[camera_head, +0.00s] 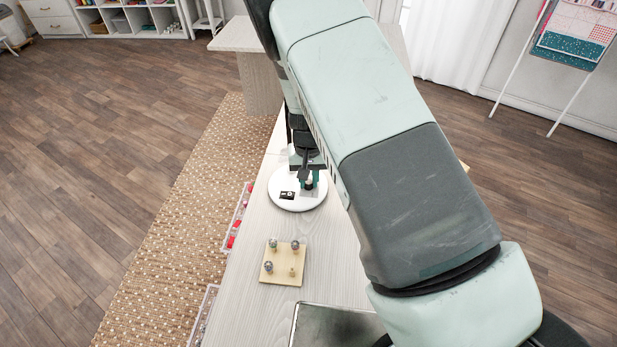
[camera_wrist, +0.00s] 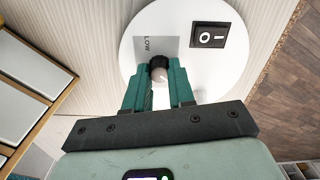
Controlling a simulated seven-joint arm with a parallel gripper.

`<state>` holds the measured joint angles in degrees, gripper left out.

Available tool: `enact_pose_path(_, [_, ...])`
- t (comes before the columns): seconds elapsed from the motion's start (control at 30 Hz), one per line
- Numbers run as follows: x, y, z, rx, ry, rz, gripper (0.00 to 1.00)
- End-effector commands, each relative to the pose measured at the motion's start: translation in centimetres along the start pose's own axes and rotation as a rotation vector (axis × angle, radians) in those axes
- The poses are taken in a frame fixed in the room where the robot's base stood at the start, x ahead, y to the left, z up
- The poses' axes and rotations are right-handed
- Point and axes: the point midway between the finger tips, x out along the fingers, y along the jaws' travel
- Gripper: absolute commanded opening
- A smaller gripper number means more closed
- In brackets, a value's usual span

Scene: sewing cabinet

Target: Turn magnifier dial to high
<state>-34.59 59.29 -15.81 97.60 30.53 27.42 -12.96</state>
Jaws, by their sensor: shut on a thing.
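The magnifier's round white base (camera_head: 296,203) lies on the pale wooden cabinet top. It also shows in the wrist view (camera_wrist: 215,85). A small dark dial (camera_wrist: 158,66) with a lighter cap sits on the base, beside a grey plate (camera_wrist: 152,43) marked LOW. A black rocker switch (camera_wrist: 209,36) is next to it. My gripper (camera_wrist: 158,78) has its green fingers closed on the dial, one on each side. In the head view my gripper (camera_head: 309,182) is over the base's right part. The dial's pointer and any HIGH mark cannot be made out.
A small wooden board (camera_head: 283,275) with several pegs or spools stands nearer on the cabinet top. A grey metal tray (camera_head: 335,330) lies at the front. Clear bins with red items (camera_head: 238,215) hang along the left edge. My arm hides much of the right side.

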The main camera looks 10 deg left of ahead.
Motion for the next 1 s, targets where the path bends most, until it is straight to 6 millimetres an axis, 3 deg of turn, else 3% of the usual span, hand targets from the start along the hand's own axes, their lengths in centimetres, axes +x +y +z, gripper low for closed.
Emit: enact_pose_path(1.0, [-0.06, 0.07, 0.01, 0.894, 0.0, 0.0, 0.0])
